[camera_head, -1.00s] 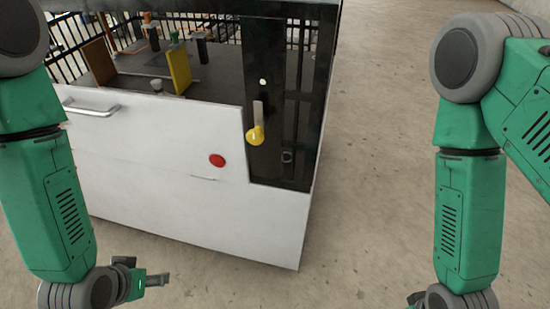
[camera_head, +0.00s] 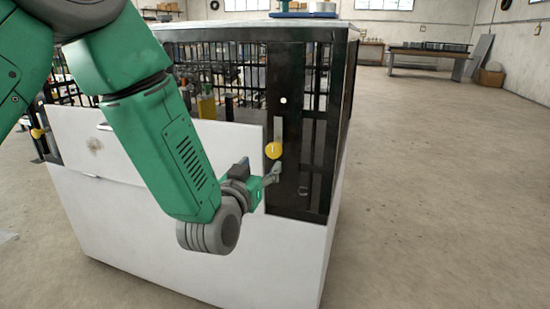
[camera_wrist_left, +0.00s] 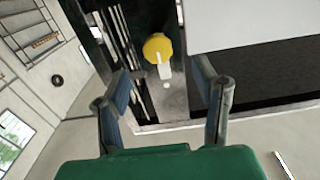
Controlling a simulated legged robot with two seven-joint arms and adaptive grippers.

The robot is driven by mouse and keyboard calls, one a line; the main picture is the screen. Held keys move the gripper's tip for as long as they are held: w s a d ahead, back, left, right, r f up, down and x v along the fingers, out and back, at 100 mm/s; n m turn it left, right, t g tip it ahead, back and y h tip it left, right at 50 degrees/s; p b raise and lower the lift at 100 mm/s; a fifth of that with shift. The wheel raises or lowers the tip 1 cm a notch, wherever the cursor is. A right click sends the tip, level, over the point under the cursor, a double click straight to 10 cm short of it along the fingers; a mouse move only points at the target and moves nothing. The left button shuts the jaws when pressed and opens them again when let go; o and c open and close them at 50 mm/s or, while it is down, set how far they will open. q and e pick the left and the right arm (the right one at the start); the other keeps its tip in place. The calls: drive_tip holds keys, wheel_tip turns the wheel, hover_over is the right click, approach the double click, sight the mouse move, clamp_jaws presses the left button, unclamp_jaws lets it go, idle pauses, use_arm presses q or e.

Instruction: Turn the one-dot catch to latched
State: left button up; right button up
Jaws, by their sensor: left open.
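The one-dot catch has a yellow round knob (camera_head: 273,150) at the lower end of a grey bar (camera_head: 278,130) that stands upright on the black door-side panel. One white dot (camera_head: 283,100) is on the panel above it. My left gripper (camera_head: 273,173) is open, just below and in front of the knob. In the left wrist view the yellow knob (camera_wrist_left: 157,46) lies ahead, between the lines of the two spread fingers (camera_wrist_left: 168,88), with the pale bar beside it. No contact with the knob shows. My right gripper is out of view.
The catch is on a white-and-black caged cabinet (camera_head: 200,265). Another yellow knob (camera_head: 37,132) shows at its far left. My left arm hides part of the front. The floor (camera_head: 430,200) to the right is clear. A bench (camera_head: 430,55) stands at the back.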

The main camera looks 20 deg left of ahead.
sight(273, 154)
use_arm(q)
drive_tip(key=w, duration=0.2)
drive_tip(key=w+b, duration=0.1)
drive_tip(key=w, duration=0.2)
drive_tip(key=w+d, duration=0.1)
drive_tip(key=w, duration=0.1)
drive_tip(key=shift+w, duration=0.3)
drive_tip(key=shift+w+a+b, duration=0.25)
drive_tip(key=shift+w+b, duration=0.05)
drive_tip(key=shift+w, duration=0.2)
drive_tip(key=shift+d, duration=0.1)
clamp_jaws()
